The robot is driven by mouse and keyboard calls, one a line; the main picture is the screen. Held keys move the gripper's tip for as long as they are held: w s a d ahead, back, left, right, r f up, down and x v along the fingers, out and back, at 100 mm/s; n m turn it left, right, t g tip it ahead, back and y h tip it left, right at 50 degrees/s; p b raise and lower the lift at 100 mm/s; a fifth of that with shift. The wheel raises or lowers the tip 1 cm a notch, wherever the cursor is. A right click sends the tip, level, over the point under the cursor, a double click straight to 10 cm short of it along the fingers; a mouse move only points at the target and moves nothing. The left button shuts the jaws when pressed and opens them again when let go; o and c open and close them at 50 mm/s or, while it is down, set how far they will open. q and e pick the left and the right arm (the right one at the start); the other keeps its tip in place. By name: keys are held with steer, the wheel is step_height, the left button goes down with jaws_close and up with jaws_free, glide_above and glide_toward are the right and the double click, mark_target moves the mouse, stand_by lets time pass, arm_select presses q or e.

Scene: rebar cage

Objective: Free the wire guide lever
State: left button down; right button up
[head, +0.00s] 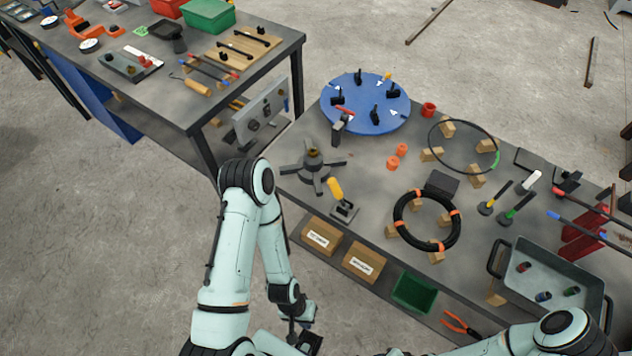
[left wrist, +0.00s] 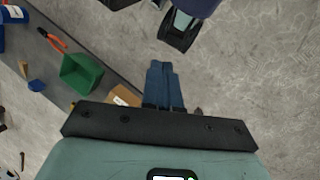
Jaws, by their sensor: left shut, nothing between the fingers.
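A lever with a yellow handle (head: 335,190) stands tilted on a small metal base at the near edge of the workbench. A second lever with a red handle (head: 344,109) is on a dark post at the rim of the blue round plate. No label shows which one is the wire guide lever. A spoked grey hub (head: 314,170) is left of the yellow handle. My left gripper (head: 305,340) is low in front of the bench, well apart from both levers. In the left wrist view its blue fingers (left wrist: 165,88) are together and empty. My right gripper does not show.
The blue plate (head: 388,103) carries several black clamps. A black coil (head: 398,211), a wire ring (head: 432,142) and a grey tray (head: 592,290) occupy the bench. Cardboard boxes (head: 321,237) and a green bin (head: 414,292) sit on the lower shelf. Open floor lies left.

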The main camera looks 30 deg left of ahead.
arm_select(q)
steer(key=a+n+g+h+b, duration=0.2)
steer(key=a+n+h+b, duration=0.1)
steer(key=a+n+b, duration=0.3)
steer(key=w+a+r+n+t+h+b, duration=0.2)
steer(key=w+a+r+t+h+b, duration=0.1)
steer(key=w+r+t, duration=0.35)
steer(key=w+a+r+n+t+h+b, duration=0.25)
steer(key=w+a+r+t+b, duration=0.2)
steer(key=w+r, duration=0.35)
steer(key=w+a+r+t, duration=0.1)
steer(key=a+r+t, duration=0.2)
steer(key=r, duration=0.3)
steer(key=w+a+r+m+t+b, duration=0.1)
steer(key=a+r+t, duration=0.3)
steer(key=r, duration=0.2)
steer(key=shift+w+a+r+t+b, duration=0.3)
steer(key=shift+r+t, duration=0.1)
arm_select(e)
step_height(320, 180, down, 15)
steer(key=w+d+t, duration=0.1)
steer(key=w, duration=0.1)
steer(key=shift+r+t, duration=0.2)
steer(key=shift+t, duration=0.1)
